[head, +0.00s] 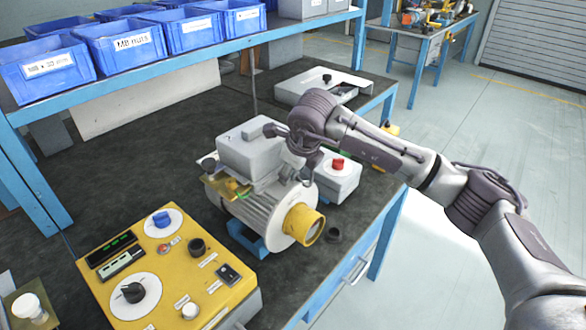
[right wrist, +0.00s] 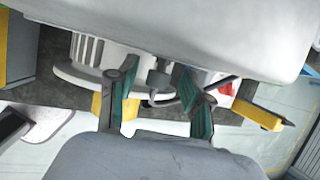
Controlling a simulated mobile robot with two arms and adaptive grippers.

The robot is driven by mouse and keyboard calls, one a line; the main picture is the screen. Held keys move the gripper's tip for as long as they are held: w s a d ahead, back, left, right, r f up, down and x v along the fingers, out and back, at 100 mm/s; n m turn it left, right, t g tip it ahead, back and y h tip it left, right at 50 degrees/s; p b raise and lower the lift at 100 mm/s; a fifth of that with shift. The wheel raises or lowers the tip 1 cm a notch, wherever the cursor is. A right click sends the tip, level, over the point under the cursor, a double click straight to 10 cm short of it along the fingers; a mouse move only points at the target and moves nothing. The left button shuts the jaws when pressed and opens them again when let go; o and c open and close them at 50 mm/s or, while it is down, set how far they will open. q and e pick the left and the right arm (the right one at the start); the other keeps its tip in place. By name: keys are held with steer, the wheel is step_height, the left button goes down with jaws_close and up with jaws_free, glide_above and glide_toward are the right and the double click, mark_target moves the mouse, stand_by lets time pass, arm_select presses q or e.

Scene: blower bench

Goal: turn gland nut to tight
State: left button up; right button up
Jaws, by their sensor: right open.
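A grey blower motor (head: 265,215) with a ribbed body and a yellow end cap (head: 303,224) stands on the bench, with a grey terminal box (head: 248,147) on top. My right gripper (head: 297,172) is at the box's right side, largely hidden by my own wrist in the head view. In the right wrist view my right gripper (right wrist: 156,84) is open. A small grey fitting that looks like the gland nut (right wrist: 158,78) shows between its fingers, with a grey cable (right wrist: 168,101) by it. I cannot tell whether the fingers touch it. My left gripper is not in view.
A yellow control panel (head: 190,262) with knobs lies at the front left. A grey box with a red button (head: 338,166) stands just right of the motor. Blue bins (head: 122,47) line the shelf behind. The dark bench top (head: 120,175) is clear left of the motor.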

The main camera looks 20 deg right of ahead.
jaws_close()
steer(key=shift+d+g, duration=0.1)
steer(key=shift+g, duration=0.2)
steer(key=shift+w+d+m+g+y+b, duration=0.15)
steer(key=shift+m+g+y+b, duration=0.2)
steer(key=shift+y, duration=0.65)
steer(key=y, duration=0.1)
steer(key=g+y, duration=0.2)
steer(key=shift+w+d+m+y, duration=0.25)
steer(key=shift+m+y, duration=0.05)
steer(key=shift+m, duration=0.05)
steer(key=shift+w+d+f+m+g+y+b, duration=0.1)
steer(key=shift+m+g+y+b, duration=0.15)
steer(key=shift+g+y, duration=0.5)
steer(key=shift+d+f+m+g+y+b, duration=0.15)
steer(key=shift+m+g+y, duration=0.2)
steer(key=shift+y, duration=0.6)
steer(key=shift+r, duration=0.1)
